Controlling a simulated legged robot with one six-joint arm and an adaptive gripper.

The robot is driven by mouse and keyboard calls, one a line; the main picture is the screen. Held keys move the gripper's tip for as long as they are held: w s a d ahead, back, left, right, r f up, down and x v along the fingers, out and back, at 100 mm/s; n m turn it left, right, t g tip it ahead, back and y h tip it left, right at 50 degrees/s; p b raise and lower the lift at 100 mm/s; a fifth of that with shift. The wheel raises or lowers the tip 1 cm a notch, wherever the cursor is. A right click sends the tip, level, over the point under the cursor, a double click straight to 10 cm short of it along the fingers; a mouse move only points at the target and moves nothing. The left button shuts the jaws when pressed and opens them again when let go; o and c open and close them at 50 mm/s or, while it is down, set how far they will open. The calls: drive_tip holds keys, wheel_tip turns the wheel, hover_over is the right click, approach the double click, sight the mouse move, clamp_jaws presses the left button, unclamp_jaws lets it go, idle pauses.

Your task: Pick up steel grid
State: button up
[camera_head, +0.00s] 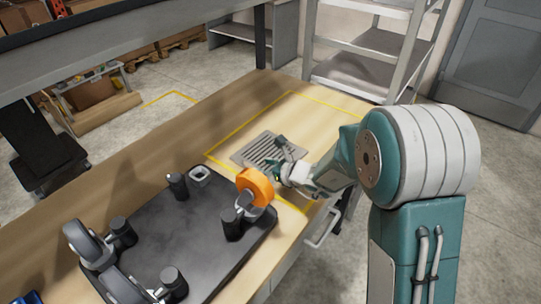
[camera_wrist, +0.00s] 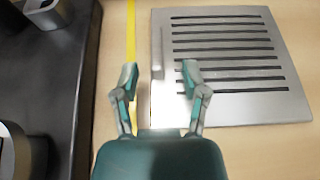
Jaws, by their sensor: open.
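The steel grid (camera_head: 266,150) is a flat grey plate with dark parallel slots, lying on the wooden table inside a yellow-outlined area. In the wrist view the steel grid (camera_wrist: 228,66) fills the upper right, and a short raised bar (camera_wrist: 157,53) stands near its left edge.
The tray's edge also shows in the wrist view (camera_wrist: 75,110). Table beyond the grid is clear.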

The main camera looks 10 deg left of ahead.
sight(252, 163)
drive_tip(key=x, duration=0.6)
drive_tip(key=shift+s+a+r, duration=0.2)
drive_tip(key=shift+s+a, duration=0.05)
drive_tip(key=shift+s, duration=0.05)
drive_tip(key=shift+w+d+r, duration=0.1)
drive_tip(key=shift+d, duration=0.45)
clamp_jaws()
drive_tip(key=shift+a, duration=0.4)
